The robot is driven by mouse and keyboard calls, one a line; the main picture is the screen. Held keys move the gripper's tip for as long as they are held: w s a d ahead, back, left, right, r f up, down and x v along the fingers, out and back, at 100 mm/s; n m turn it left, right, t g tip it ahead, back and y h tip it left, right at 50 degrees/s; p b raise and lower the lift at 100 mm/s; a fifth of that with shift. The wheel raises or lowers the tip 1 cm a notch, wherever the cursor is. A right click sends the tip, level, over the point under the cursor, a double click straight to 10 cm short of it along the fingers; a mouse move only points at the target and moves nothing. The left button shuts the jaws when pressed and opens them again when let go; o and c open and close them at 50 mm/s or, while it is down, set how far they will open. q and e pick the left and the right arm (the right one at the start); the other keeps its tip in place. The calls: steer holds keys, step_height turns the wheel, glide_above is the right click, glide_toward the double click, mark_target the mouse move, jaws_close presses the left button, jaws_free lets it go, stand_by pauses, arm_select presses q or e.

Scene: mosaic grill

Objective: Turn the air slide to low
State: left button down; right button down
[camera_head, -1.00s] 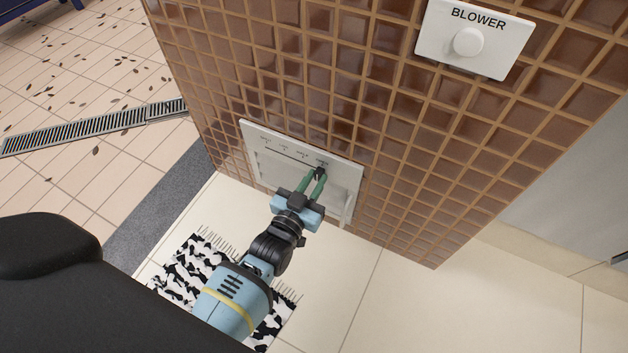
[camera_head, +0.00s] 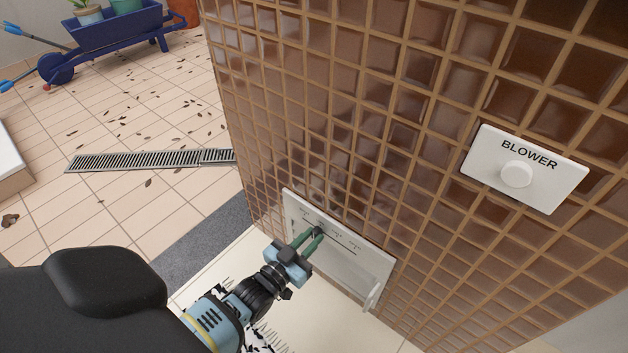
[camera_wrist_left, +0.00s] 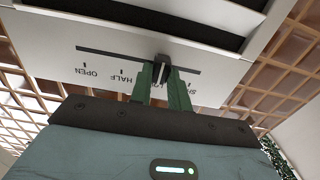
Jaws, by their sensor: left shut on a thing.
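The air slide is a white panel (camera_head: 362,275) low on the brown tiled wall, with a black slot and a row of position labels. In the left wrist view, OPEN is at the left, HALF beside it, and SHUT, partly covered, at the right. The small black slide knob (camera_wrist_left: 162,66) stands at about the LOW mark between HALF and SHUT; the fingers partly hide that label. My left gripper (camera_head: 311,238) has its green fingers shut on the knob, one on each side. My right gripper is not in view.
A white BLOWER plate (camera_head: 558,192) with a round knob is higher on the wall at the right. A black-and-white mat lies on the floor below my left arm. A drain grate (camera_head: 150,160) and a blue wheelbarrow (camera_head: 125,32) are at the left, with open tiled floor between.

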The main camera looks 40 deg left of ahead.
arm_select(q)
steer(key=c, duration=1.3)
jaws_free()
